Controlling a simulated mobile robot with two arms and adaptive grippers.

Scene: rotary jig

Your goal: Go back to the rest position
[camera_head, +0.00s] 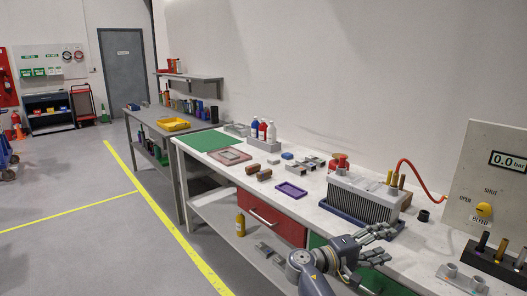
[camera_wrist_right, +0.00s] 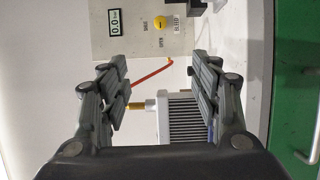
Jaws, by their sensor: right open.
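My right gripper (camera_head: 370,244) is at the front edge of the workbench, in front of the finned grey block. It also shows in the right wrist view (camera_wrist_right: 160,85), with its fingers spread wide and nothing between them. The finned grey block (camera_head: 352,204) stands on a dark blue base, with brass fittings on top. In the right wrist view the finned block (camera_wrist_right: 184,120) shows beyond the fingers, apart from them. My left gripper is not in view.
A gauge panel (camera_head: 490,190) with a yellow knob stands at the right, joined by a red hose (camera_head: 420,177). A red drawer (camera_head: 270,217) is below.

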